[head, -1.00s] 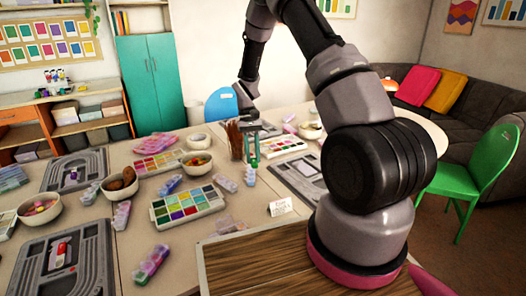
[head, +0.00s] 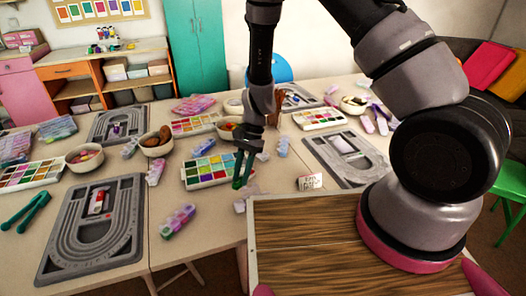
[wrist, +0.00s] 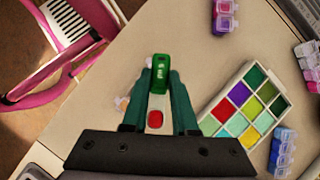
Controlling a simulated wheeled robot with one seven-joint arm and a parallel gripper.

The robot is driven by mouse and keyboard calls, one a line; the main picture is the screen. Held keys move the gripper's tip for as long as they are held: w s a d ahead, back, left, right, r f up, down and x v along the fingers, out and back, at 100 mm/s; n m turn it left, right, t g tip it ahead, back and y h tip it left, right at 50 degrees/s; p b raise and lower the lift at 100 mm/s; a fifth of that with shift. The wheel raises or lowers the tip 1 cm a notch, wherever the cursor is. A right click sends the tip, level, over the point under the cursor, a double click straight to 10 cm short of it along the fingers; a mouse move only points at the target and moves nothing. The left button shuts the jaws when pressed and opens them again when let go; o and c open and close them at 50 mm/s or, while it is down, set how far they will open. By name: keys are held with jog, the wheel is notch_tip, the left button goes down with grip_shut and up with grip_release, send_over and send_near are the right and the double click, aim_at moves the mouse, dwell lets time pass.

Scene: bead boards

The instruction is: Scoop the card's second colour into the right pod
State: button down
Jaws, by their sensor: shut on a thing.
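My gripper (head: 243,172) hangs over the table at the right end of a white paint-box-like tray (head: 190,185) of coloured squares. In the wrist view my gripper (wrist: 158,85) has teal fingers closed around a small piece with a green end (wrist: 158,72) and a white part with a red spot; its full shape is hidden. The tray (wrist: 228,128) lies right of the fingers there. Several small lidded pods lie about, one purple and green (head: 178,221); I cannot tell which is the right pod.
Grey bead boards lie at the left (head: 128,235) and right (head: 375,158). Bowls (head: 157,148) stand behind the tray. Teal tongs (head: 25,212) lie far left. A wooden board (head: 300,245) fills the front. A pink chair (wrist: 65,45) is beyond the table edge.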

jog(key=s, duration=0.1)
jog(key=s+f+m, duration=0.1)
jog(key=s, duration=0.1)
jog(key=s+a+f+m, duration=0.1)
jog(key=shift+s+t+y, duration=0.3)
jog(key=shift+s, duration=0.05)
jog(key=shift+g+y, duration=0.5)
jog(key=shift+y, duration=0.1)
jog(key=shift+w+d+f, duration=0.1)
jog(key=shift+d+f, duration=0.1)
jog(key=shift+f, duration=0.45)
jog(key=shift+w+d+f, duration=0.1)
jog(key=shift+d+f, duration=0.1)
jog(key=shift+f, duration=0.4)
jog(key=shift+w+d+f, duration=0.1)
jog(key=shift+d+f, duration=0.1)
jog(key=shift+f, duration=0.45)
jog(key=g+y, duration=0.1)
jog(key=w+d+r+g+y, duration=0.1)
jog(key=y, duration=0.1)
jog(key=shift+d+r, duration=0.1)
jog(key=shift+r, duration=0.3)
jog(key=shift+w+d+r+g+y, duration=0.15)
jog(key=shift+g+y, duration=0.15)
jog(key=shift+g, duration=0.2)
